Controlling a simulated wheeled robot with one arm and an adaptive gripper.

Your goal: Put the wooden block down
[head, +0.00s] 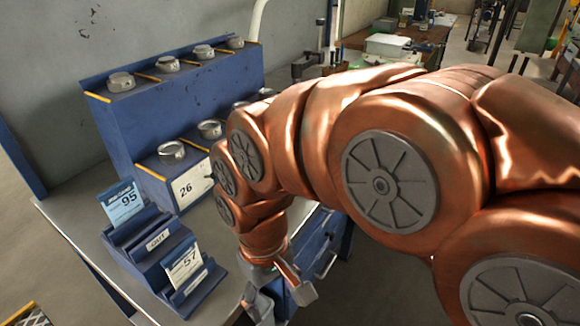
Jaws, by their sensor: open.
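My gripper (281,297) points down at the front edge of the grey-topped bench (95,262), right of the small blue card holder. Its grey fingers are apart, and I see nothing held between them. No wooden block can be made out. My copper-coloured arm covers much of the middle and right of the head view and hides part of the bench.
A blue stepped rack (120,130) with several round metal pieces stands at the back of the bench. A blue card holder (150,248) carries cards marked 95 and 57. A cluttered wooden table (425,35) stands farther back.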

